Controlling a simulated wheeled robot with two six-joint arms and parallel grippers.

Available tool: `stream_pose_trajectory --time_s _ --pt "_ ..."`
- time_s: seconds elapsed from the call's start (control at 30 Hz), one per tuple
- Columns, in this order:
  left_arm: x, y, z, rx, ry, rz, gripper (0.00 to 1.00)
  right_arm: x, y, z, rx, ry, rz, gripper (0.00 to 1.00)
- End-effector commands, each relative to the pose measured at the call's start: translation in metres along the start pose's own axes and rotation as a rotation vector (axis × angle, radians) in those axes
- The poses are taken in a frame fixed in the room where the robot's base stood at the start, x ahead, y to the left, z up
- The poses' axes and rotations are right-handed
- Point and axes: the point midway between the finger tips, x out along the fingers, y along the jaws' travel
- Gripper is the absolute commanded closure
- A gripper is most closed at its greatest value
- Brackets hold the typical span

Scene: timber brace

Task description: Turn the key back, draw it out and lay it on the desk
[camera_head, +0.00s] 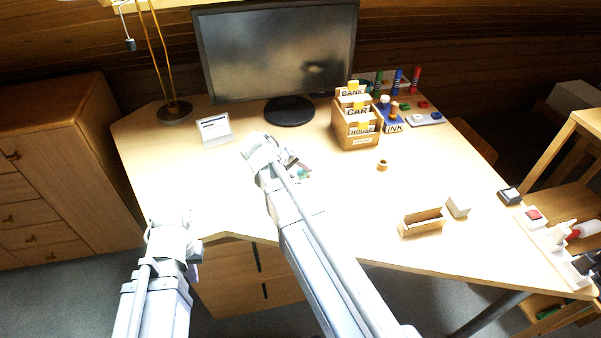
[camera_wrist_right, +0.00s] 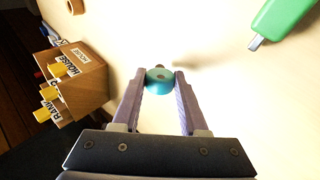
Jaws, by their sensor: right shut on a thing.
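My right gripper (camera_head: 290,162) is over the middle of the desk (camera_head: 185,175), in front of the monitor. In the right wrist view its two fingers (camera_wrist_right: 160,85) are closed on a round teal thing (camera_wrist_right: 160,82) with a dark dot in its middle. A small dark tip shows beyond it. I cannot tell for sure that this is the key, or whether it sits in a lock. A bit of teal also shows beside the gripper in the head view (camera_head: 302,173). My left gripper (camera_head: 172,222) is low at the desk's front left edge; its fingers are unclear.
A wooden file box (camera_head: 357,128) with labelled cards stands right of the monitor (camera_head: 280,55). A green thing with a metal tip (camera_wrist_right: 287,20) lies near the gripper. A small wooden ring (camera_head: 382,165) and an open wooden tray (camera_head: 421,222) are to the right.

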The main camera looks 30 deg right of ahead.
Motion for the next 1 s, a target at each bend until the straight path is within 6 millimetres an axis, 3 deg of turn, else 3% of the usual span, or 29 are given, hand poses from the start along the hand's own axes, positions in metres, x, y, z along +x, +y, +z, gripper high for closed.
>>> stream_pose_trajectory --time_s 0.23,0.27,0.53,1.0 --pt "0.000 0.000 0.000 0.000 0.000 0.000 1.00 0.000 0.000 0.000 0.000 0.000 0.000 1.00" --pt "0.000 0.000 0.000 0.000 0.000 0.000 1.00 0.000 0.000 0.000 0.000 0.000 0.000 0.54" --pt "0.000 0.000 0.000 0.000 0.000 0.000 1.00 0.000 0.000 0.000 0.000 0.000 0.000 0.24" --pt "-0.009 -0.001 0.001 0.000 0.000 0.000 1.00 -0.011 0.002 0.000 -0.001 0.000 0.000 0.22"
